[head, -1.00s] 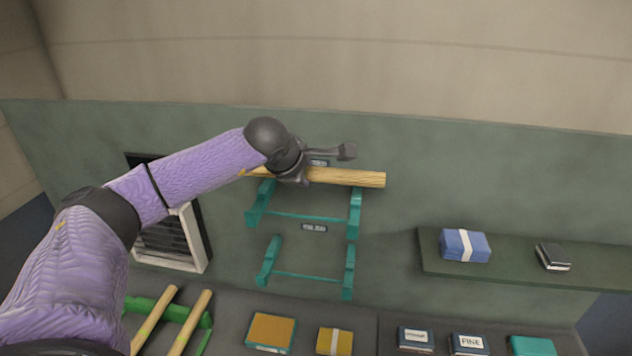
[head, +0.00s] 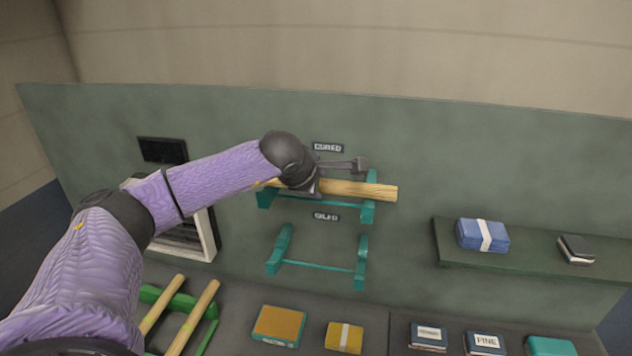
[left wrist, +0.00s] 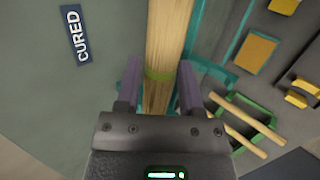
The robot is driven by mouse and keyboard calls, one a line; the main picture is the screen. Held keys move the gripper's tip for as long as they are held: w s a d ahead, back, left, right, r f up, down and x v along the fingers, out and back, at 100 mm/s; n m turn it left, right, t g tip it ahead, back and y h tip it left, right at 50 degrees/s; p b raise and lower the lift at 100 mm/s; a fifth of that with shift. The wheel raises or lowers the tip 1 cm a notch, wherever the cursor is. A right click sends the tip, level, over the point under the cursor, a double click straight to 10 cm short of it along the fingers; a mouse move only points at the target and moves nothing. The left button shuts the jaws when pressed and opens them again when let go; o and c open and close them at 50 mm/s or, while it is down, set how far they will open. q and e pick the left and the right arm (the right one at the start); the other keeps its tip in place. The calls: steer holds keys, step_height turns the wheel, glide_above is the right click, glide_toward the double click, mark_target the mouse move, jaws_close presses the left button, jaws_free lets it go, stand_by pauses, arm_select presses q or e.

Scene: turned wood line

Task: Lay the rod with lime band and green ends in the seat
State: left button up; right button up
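A pale wooden rod (head: 358,189) lies across the upper teal seat (head: 368,211), below the CURED label (head: 328,147). The prong at the seat's right end rises behind the rod. My left gripper (head: 318,180) is around the rod, left of its middle, and hides part of it. The visible right end looks plain wood; green ends cannot be made out. My right gripper is not in view.
A second teal seat (head: 318,266) below is empty. Other rods (head: 192,318) lie on a green rack (head: 207,337) at lower left. A shelf (head: 520,262) at right holds a blue bundle (head: 483,236) and a dark block (head: 576,249). Boxes line the bench front.

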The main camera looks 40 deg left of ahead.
arm_select(q)
steer(key=o, duration=0.4)
steer(key=shift+s+r, duration=0.1)
